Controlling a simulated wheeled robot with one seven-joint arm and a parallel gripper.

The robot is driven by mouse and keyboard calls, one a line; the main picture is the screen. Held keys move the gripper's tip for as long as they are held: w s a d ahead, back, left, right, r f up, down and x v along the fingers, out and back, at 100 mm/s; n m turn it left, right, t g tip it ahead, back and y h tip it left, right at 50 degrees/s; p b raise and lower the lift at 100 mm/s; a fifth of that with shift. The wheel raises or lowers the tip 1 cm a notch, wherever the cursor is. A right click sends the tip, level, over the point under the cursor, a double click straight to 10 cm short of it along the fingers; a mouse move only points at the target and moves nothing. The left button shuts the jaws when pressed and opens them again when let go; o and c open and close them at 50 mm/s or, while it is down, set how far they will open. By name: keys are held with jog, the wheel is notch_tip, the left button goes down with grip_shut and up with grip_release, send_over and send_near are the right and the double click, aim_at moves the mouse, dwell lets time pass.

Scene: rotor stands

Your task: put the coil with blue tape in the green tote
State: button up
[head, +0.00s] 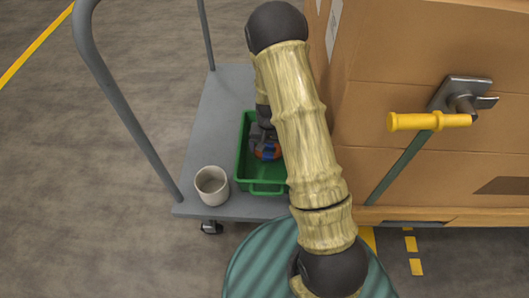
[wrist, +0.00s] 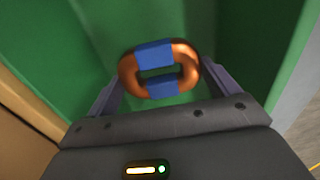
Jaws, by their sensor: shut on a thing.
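The coil (wrist: 184,55) is an orange-brown ring with blue tape on two opposite sides. In the wrist view it sits between the two fingers of my gripper (wrist: 160,82), which is shut on it. In the head view the coil (head: 268,152) shows as a patch of orange and blue below my gripper (head: 264,140), inside the outline of the green tote (head: 263,188). Green walls and floor surround the coil in the wrist view (wrist: 215,30). I cannot tell whether the coil touches the tote's floor. My arm hides the tote's right side.
The tote stands on a grey cart (head: 222,100) with a tubular handle (head: 120,110) at left. A whitish cup (head: 212,185) stands on the cart's deck close to the tote's left side. A large cardboard box (head: 410,60) rises to the right, with a yellow-handled lever (head: 428,121) before it.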

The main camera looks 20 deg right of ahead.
jog(key=shift+s+f+b, duration=0.1)
jog(key=shift+f+b, duration=0.2)
jog(key=shift+f, duration=0.85)
jog(key=shift+f, duration=0.1)
jog(key=o, duration=1.1)
notch_tip(320, 180, up, 12)
jog(key=p, duration=0.5)
jog(key=shift+d, duration=0.1)
